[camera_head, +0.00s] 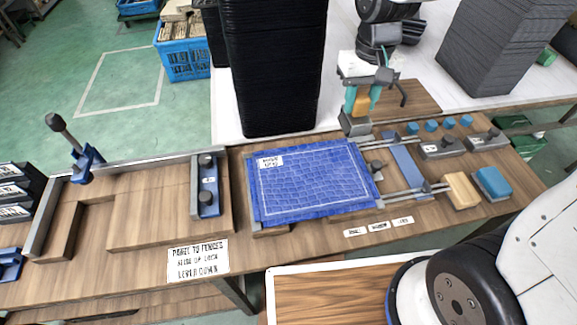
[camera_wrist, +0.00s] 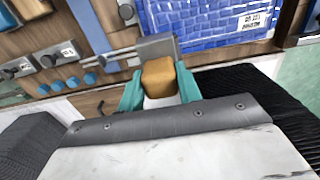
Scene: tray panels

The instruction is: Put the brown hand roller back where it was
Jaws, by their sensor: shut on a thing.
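My gripper (camera_head: 362,100) is at the back of the bench, its teal fingers shut on the brown hand roller (camera_head: 361,104). In the wrist view the roller's brown part (camera_wrist: 158,76) sits between the two teal fingers (camera_wrist: 160,90). A grey block (camera_head: 355,124) is directly below the brown part; it also shows in the wrist view (camera_wrist: 155,48). I cannot tell whether it belongs to the roller or to the bench fixture. The blue textured panel (camera_head: 310,190) lies just left and in front of the gripper.
A clamp fixture (camera_head: 120,215) fills the bench's left side. Rails, a blue bar (camera_head: 405,165), several blue knobs (camera_head: 428,126), a tan block (camera_head: 461,191) and a blue-topped block (camera_head: 491,184) are on the right. Tall black stacks (camera_head: 272,70) (camera_head: 505,45) stand behind the bench.

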